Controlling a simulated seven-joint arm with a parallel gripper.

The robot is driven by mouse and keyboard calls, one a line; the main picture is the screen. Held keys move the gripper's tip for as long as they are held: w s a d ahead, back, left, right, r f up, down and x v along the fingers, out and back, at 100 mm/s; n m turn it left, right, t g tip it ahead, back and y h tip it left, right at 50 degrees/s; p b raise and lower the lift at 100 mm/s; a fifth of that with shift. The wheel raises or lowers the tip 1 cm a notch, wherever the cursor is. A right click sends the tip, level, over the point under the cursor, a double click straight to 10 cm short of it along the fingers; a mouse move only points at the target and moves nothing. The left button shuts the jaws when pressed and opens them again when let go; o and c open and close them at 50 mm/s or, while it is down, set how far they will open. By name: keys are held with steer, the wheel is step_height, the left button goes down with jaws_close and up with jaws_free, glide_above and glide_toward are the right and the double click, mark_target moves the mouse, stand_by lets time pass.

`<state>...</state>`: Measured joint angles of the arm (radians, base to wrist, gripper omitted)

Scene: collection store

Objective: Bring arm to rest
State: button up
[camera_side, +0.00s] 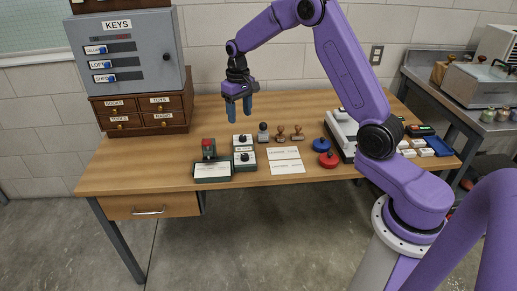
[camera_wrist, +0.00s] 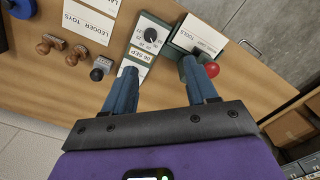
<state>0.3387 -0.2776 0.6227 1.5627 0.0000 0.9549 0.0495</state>
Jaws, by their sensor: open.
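My gripper (camera_side: 239,106) hangs from my purple arm above the back part of the wooden desk (camera_side: 120,170), its two blue fingers pointing down. It is open and empty; in the wrist view the gripper (camera_wrist: 163,80) shows a clear gap between its fingers. Below and in front of it stand a dark green device with a red knob (camera_side: 208,148) and a dial device (camera_side: 244,158) with a white face. The fingers appear apart from everything on the desk.
A grey key cabinet (camera_side: 150,65) on wooden drawers (camera_side: 145,112) stands left of my gripper. Stamps (camera_side: 280,133), cards (camera_side: 287,167), a blue round pad (camera_side: 321,145) and a red one (camera_side: 329,160) lie to the right. The desk's left front is clear.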

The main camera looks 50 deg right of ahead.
steer(key=s+a+r+n, duration=0.3)
steer(key=s+a, duration=0.4)
steer(key=s, duration=0.1)
steer(key=s+a+r+n, duration=0.3)
steer(key=s+a, duration=0.4)
steer(key=s+d+n, duration=0.1)
steer(key=s+n, duration=0.6)
steer(key=s, duration=1.7)
steer(key=shift+d+n, duration=0.3)
steer(key=shift+n, duration=0.1)
steer(key=shift+w+r, duration=0.1)
